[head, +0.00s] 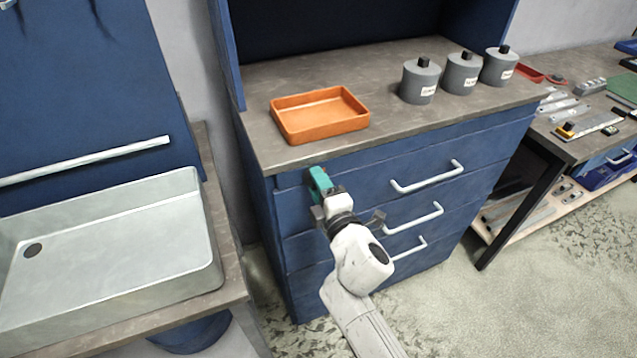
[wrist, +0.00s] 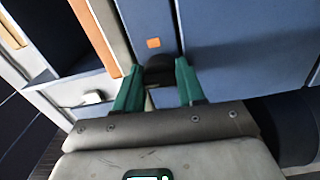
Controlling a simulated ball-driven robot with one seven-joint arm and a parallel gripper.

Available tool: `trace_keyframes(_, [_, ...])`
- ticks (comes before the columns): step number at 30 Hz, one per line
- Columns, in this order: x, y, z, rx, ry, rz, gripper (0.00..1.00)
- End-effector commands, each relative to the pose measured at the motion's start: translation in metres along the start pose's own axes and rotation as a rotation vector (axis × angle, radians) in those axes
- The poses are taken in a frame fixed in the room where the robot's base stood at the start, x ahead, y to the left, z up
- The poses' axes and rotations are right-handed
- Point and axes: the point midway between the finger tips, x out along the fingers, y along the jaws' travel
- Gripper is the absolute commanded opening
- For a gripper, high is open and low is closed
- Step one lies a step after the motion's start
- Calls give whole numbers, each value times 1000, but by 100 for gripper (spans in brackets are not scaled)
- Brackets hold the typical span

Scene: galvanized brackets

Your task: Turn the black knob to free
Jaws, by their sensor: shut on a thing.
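The black knob (wrist: 160,67) sits on the blue front of the drawer cabinet, between the two green fingers of my gripper (wrist: 159,75) in the wrist view. My gripper is shut on it. I cannot make out a pointer or wording on the knob.
The drawers have white bar handles, the top one (head: 427,178) right of my gripper. An orange tray (head: 318,130) and grey canisters (head: 418,90) with black tops stand on the worktop above. A pale sink (head: 110,255) is at the left. Open floor lies in front.

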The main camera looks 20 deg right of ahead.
Motion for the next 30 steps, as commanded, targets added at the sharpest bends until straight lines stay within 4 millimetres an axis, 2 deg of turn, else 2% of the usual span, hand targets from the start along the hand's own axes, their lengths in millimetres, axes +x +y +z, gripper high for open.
trace_keyframes(7, [0, 0, -2, -63, 3, 0, 9])
trace_keyframes(21, [0, 0, -2, -75, 4, -1, 9])
trace_keyframes(22, [0, 0, -2, -75, 4, -1, 41])
trace_keyframes(30, [0, 0, -1, -74, 2, -1, 64])
